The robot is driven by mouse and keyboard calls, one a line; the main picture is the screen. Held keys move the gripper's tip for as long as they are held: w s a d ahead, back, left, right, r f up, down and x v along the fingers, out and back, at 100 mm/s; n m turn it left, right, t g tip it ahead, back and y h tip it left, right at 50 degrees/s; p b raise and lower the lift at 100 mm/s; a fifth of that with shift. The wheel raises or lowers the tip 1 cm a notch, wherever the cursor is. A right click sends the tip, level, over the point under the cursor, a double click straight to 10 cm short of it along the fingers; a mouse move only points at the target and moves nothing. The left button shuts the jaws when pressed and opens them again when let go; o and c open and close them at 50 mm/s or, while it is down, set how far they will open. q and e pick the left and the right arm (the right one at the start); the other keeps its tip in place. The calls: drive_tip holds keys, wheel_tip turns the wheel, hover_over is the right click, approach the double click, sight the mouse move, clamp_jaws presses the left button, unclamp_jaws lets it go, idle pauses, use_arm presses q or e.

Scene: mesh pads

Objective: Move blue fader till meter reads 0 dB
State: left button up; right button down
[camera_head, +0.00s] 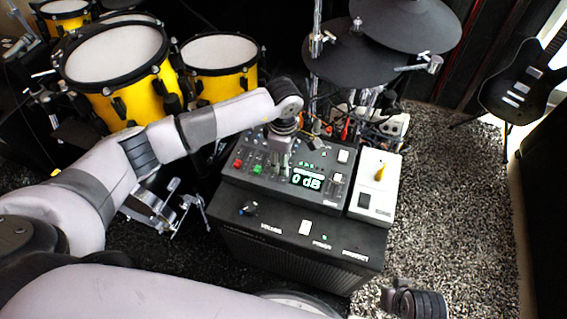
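The black mixer (315,160) sits on top of a black amplifier. Its meter display (307,180) is lit and reads 0 dB. A red fader (237,163) and a green fader (257,169) show on the left part of its panel. The blue fader is not visible; my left gripper covers the panel just right of the green fader. My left gripper (279,160) points down onto the panel there, left of the display. Its fingertips are too small to tell whether they hold anything. Part of my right arm's end (415,301) shows at the bottom right, away from the mixer.
A white box (373,185) with a yellow lever (380,172) stands right of the mixer. Yellow drums (219,84) and cymbals (362,65) stand behind. Speckled carpet (450,190) is clear at right.

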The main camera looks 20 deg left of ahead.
use_arm(q)
drive_tip(key=shift+f, duration=0.95)
clamp_jaws()
